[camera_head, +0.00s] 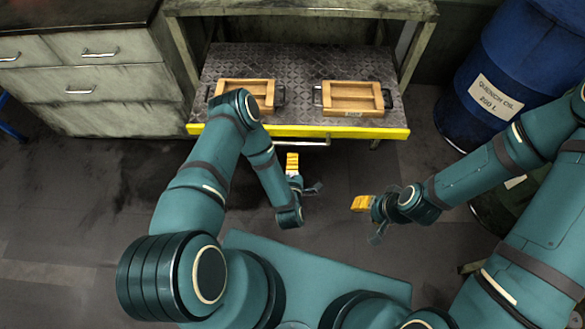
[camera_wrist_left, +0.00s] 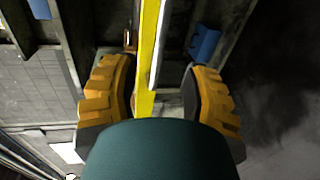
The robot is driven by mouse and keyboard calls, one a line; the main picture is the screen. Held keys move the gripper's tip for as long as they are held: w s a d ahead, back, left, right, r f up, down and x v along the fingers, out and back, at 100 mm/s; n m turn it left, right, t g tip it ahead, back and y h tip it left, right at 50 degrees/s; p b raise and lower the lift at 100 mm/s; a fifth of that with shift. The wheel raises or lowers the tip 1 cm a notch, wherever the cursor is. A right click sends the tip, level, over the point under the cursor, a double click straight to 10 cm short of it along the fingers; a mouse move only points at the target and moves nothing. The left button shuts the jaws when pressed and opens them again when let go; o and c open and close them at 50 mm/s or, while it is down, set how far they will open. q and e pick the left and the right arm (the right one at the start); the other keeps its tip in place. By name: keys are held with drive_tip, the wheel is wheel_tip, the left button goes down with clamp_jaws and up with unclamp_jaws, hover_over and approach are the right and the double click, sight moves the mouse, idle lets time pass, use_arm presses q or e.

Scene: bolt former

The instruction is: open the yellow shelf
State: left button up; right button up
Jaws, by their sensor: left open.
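The yellow shelf (camera_head: 300,131) has a dark patterned-metal top and a yellow front edge, with a thin metal bar handle (camera_head: 308,144) below it. My left gripper (camera_head: 293,165) is just in front of this edge. In the left wrist view the left gripper (camera_wrist_left: 160,92) is open, with orange ridged fingers apart. The yellow edge (camera_wrist_left: 148,60) runs between them in the picture; I see no finger touching it. My right gripper (camera_head: 365,205) is over the floor, right of the left one and away from the shelf; its opening cannot be made out.
Two wooden trays with dark handles, a left one (camera_head: 243,87) and a right one (camera_head: 352,97), stand on the shelf. A grey drawer cabinet (camera_head: 85,85) is at the left. A blue drum (camera_head: 510,70) is at the right. Floor in front of the shelf is clear.

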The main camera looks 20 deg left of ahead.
use_arm(q)
drive_tip(key=shift+v, duration=1.15)
drive_tip(key=s+d+r+m+g+h, duration=0.4)
drive_tip(key=s+r+m+g+h, duration=0.4)
drive_tip(key=m, duration=1.1)
drive_tip(key=s+r+g, duration=0.3)
drive_tip(key=g, duration=0.2)
drive_tip(key=shift+d+m, duration=0.2)
drive_tip(key=shift+m, duration=0.1)
